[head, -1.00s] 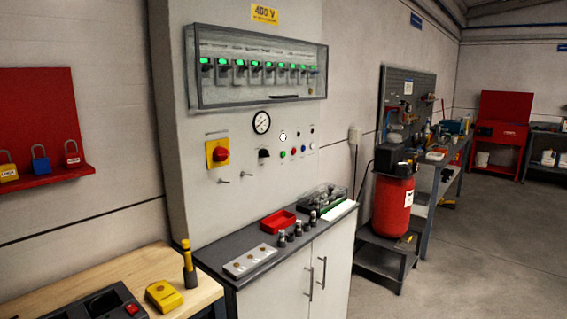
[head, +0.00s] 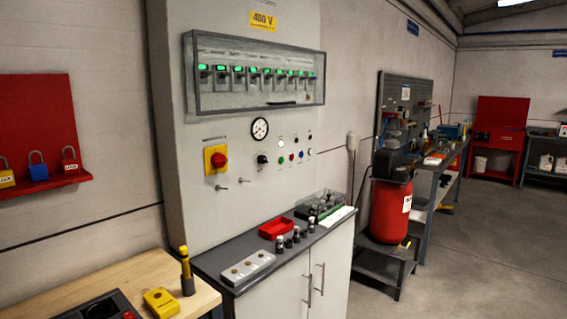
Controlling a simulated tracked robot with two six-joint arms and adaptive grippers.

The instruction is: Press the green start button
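The green start button (head: 281,160) is a small green dot on the grey control cabinet (head: 170,120), in the row of small controls below the pressure gauge (head: 260,129). A red button (head: 291,157) sits just to its right and a black rotary switch (head: 262,159) to its left. The button's face is unobstructed but too small to tell whether it is pressed or lit. Neither of my grippers is in view.
A red-on-yellow main switch (head: 217,160) is further left. Below, a dark counter (head: 222,283) holds a red tray (head: 276,228) and several small items. A wooden bench (head: 150,268) stands front left, a red compressor tank (head: 390,210) right. Floor at right is clear.

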